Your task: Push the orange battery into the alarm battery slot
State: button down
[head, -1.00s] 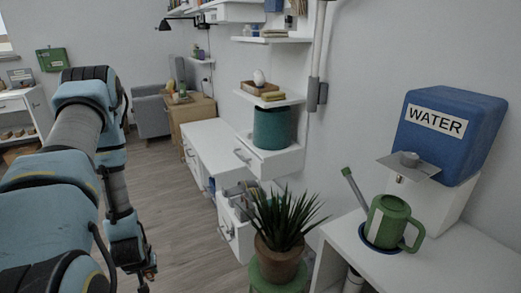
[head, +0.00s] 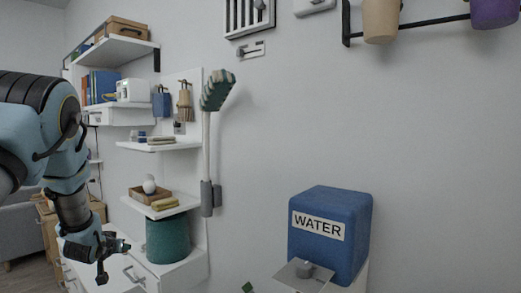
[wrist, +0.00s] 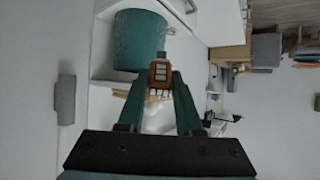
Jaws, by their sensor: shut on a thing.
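An orange-brown battery (wrist: 160,72) with pale marks on its face shows between the fingertips in the wrist view. My gripper (wrist: 159,84) is shut on it, with a dark green finger on each side. In the head view my gripper (head: 111,258) hangs at lower left, over the white desk and left of the teal bin; the battery cannot be made out there. No battery slot can be made out. A small white device (head: 132,90) stands on the upper left shelf, but I cannot tell whether it is the alarm.
The teal bin (head: 167,240) stands on the white desk (head: 190,272). Above it a small shelf holds a wooden tray (head: 150,194). A green-headed brush (head: 217,90) hangs on the wall. The blue water tank (head: 330,232) is at right. The wall between them is bare.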

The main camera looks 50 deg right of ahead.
jog(key=s+d+r+m+g+h+p, duration=0.1)
jog(key=s+d+r+m+h, duration=0.15)
jog(key=s+d+r, duration=0.7)
jog(key=s+d+r+m+h+p, duration=0.15)
jog(key=d+r+h, duration=0.4)
jog(key=r, duration=0.95)
jog(key=s+d+r+m+g+h, duration=0.1)
jog(key=s+d+r+m, duration=0.1)
jog(key=s+d+r, duration=0.75)
jog(key=s+r+m+g+h+p, duration=0.1)
jog(key=s+r+g+h, duration=0.1)
jog(key=s+r, duration=0.6)
jog(key=s+r+m+g+h, duration=0.1)
jog(key=s+r, duration=0.7)
jog(key=r, duration=1)
jog(key=s+r+m+g+h+p, duration=0.1)
jog(key=s+r+m+g+h, duration=0.1)
jog(key=s+r, duration=0.7)
notch_tip(320, 180, up, 5)
jog(key=shift+d+r+g+h+p, duration=0.15)
jog(key=shift+g+h+p, duration=0.3)
jog(key=shift+g, duration=0.75)
jog(key=shift+d+f+p, duration=0.2)
jog(key=shift+d+p, duration=0.4)
jog(key=shift+d, duration=0.8)
jog(key=shift+d+f+p, duration=0.15)
jog(key=shift+d+p, duration=0.45)
jog(key=shift+d, duration=0.8)
